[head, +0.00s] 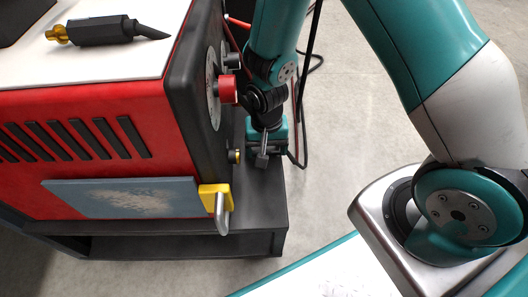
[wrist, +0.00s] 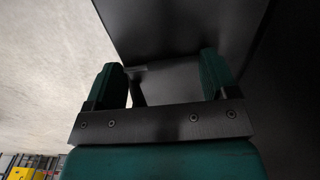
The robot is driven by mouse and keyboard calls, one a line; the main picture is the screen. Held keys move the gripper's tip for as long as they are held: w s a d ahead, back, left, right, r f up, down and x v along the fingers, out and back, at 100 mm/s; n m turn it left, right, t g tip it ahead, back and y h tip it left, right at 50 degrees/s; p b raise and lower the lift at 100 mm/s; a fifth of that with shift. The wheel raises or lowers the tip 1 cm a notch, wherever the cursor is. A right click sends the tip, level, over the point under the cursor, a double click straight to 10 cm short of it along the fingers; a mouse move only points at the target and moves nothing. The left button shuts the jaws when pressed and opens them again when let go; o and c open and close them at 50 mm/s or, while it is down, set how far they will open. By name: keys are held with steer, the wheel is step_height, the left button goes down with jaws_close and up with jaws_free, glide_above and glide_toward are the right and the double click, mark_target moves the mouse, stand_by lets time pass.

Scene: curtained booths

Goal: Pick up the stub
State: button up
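I cannot make out a stub for certain in either view. My gripper (head: 264,158) is low over the dark shelf of the cart, just right of the red machine's front panel. A small grey piece shows at its tip in the head view, and I cannot tell whether it is a finger or a separate thing. In the wrist view my gripper (wrist: 160,82) has its two green fingers wide apart. Only dark flat surfaces and an edge show between them.
The red welding machine (head: 80,175) stands on the dark cart (head: 262,205). A dark tool (head: 100,32) with a brass end lies on its white top. A yellow clamp (head: 212,197) grips a blue-grey plate (head: 120,197). Cables hang behind my gripper. Grey floor (head: 345,120) is clear at right.

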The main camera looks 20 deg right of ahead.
steer(key=shift+c, duration=0.6)
steer(key=shift+r, duration=0.1)
